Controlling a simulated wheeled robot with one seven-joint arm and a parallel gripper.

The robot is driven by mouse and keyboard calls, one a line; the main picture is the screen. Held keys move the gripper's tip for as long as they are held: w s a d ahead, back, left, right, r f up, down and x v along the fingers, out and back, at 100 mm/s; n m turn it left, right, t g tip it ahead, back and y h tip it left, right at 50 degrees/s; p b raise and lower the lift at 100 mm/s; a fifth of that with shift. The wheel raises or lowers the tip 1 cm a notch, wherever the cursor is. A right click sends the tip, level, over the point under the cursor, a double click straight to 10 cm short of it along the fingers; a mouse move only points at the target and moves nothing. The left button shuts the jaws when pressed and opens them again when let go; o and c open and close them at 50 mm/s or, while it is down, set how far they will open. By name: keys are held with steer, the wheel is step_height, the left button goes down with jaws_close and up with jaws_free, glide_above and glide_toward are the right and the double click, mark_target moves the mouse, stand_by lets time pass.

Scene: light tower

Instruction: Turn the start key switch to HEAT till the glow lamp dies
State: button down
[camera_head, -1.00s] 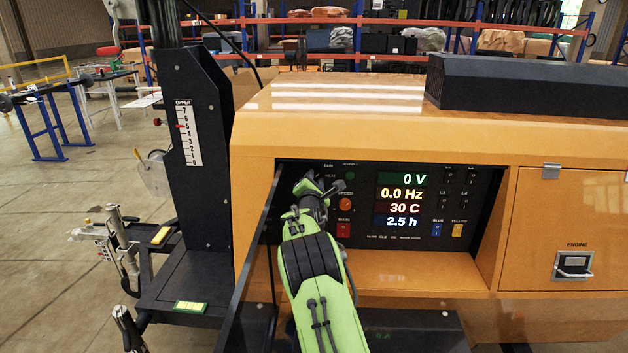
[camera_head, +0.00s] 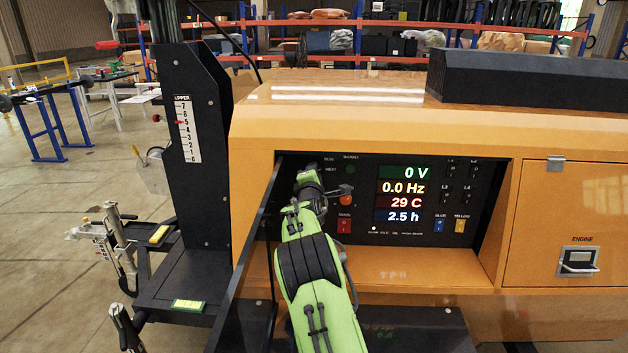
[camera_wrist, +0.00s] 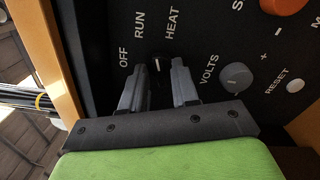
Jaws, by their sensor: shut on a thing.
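The start key switch (camera_wrist: 157,63) shows in the wrist view as a small dark knob with a white mark, below the OFF, RUN and HEAT labels. My gripper (camera_wrist: 159,74) has one finger on each side of it and is shut on it. The white mark points up the picture, roughly between RUN and HEAT; I cannot tell its exact position. In the head view my gripper (camera_head: 308,178) hides the switch at the panel's upper left. The glow lamp (camera_head: 374,228), at the left of the bottom lamp row, looks lit with a small pale light.
The readouts (camera_head: 402,195) show 0 V, 0.0 Hz, 29 C and 2.5 h. A grey VOLTS knob (camera_wrist: 236,77), a RESET button (camera_wrist: 295,86) and an orange knob (camera_wrist: 284,5) are near my fingers. An open dark door (camera_head: 247,255) stands left of my arm.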

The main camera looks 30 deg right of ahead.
steer(key=shift+f+m+b, duration=0.1)
steer(key=shift+m+b, duration=0.8)
steer(key=shift+m, duration=1)
steer(key=c, duration=1.2)
jaws_free()
steer(key=shift+s, duration=0.1)
steer(key=b+v, duration=0.1)
steer(key=v, duration=1.4)
steer(key=shift+s+a, duration=0.25)
